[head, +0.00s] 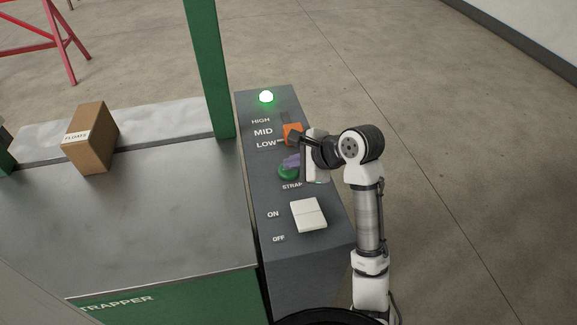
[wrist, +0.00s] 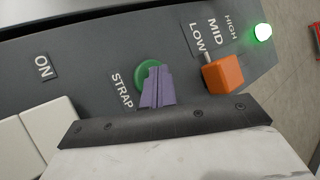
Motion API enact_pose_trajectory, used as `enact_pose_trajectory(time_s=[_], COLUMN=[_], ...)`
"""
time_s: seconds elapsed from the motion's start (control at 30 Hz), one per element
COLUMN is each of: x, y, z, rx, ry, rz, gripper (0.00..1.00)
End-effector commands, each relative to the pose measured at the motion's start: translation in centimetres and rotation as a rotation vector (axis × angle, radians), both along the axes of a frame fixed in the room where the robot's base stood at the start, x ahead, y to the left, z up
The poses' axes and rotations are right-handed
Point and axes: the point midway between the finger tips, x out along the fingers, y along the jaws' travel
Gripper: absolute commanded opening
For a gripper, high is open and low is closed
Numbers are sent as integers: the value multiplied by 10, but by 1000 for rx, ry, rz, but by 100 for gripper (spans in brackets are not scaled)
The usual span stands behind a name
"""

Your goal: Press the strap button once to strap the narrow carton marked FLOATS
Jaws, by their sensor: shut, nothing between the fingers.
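The green strap button (head: 287,174) is on the grey control panel above the STRAP label. It also shows in the wrist view (wrist: 142,74), partly covered by my purple fingers. My gripper (head: 291,160) is shut and empty, its fingertips over the button. In the wrist view my gripper (wrist: 155,72) overlaps the button's right part; I cannot tell whether it touches.
The panel has an orange selector knob (wrist: 224,74) with its white mark by LOW, a white ON/OFF rocker (head: 308,215) and a lit green lamp (head: 266,97). The green post (head: 209,70) stands left of the panel. A red trestle (head: 62,40) is far back. Floor at right is clear.

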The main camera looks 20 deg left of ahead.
Motion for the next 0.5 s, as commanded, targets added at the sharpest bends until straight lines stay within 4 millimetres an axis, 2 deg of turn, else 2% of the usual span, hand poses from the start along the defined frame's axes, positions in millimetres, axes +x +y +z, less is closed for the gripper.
enact_pose_trajectory(time_s=[0.33,0.5], x=[0,0], y=[0,0], z=[17,18], rx=[1,0], ry=[2,1], rz=[0,0], gripper=[0,0])
